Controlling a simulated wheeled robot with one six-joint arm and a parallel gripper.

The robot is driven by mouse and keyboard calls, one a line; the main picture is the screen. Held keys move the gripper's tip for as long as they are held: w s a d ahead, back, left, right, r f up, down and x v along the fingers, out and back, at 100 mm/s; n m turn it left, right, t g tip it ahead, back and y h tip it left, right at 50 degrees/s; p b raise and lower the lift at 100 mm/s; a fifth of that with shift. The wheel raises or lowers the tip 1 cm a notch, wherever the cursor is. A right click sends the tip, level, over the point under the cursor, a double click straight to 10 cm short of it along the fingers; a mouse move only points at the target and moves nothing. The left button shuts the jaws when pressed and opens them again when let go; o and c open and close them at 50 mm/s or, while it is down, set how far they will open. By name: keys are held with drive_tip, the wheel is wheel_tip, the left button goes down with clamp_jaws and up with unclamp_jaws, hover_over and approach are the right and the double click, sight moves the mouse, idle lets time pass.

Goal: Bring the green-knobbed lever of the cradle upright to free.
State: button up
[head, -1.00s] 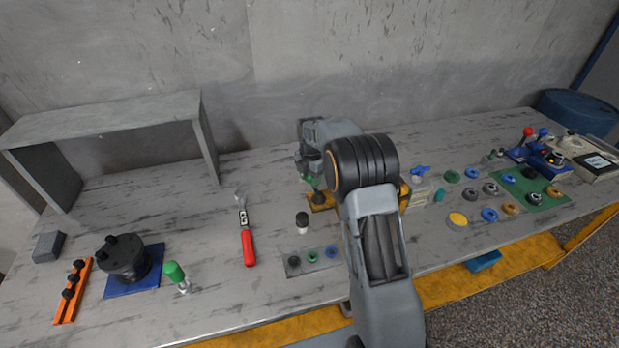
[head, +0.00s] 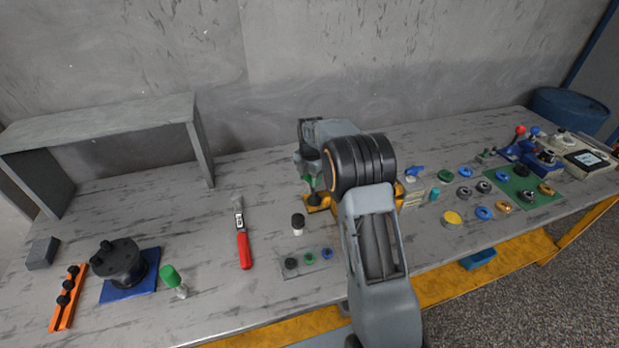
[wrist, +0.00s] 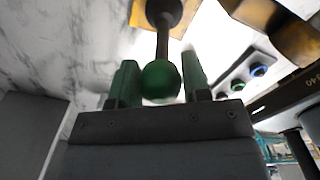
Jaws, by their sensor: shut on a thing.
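The lever of the cradle is a dark rod (wrist: 162,42) with a round green knob (wrist: 160,82), seen close in the wrist view. The rod runs from the knob to a dark pivot on the yellow cradle (wrist: 194,14). My gripper (wrist: 160,70) has its green fingers on both sides of the knob and is shut on it. In the head view the yellow cradle (head: 317,205) lies under my gripper (head: 311,168), partly hidden behind my arm. The knob is hard to make out there, so I cannot tell the lever's exact tilt.
A black-capped white bottle (head: 298,224) and a grey plate with small rings (head: 301,270) stand in front of the cradle. A red-handled tool (head: 243,248) lies to the left. Several rings and a green mat (head: 520,200) lie to the right. The bench behind is clear.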

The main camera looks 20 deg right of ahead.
drive_tip(key=shift+s+d+f, duration=0.1)
drive_tip(key=shift+d, duration=0.65)
idle(0.3)
drive_tip(key=o, duration=0.6)
drive_tip(key=shift+d, duration=0.1)
drive_tip(key=shift+r, duration=0.25)
drive_tip(key=shift+r+p, duration=0.2)
drive_tip(key=shift+p, duration=0.2)
drive_tip(key=shift+r+p, duration=1.9)
drive_tip(key=shift+r, duration=0.85)
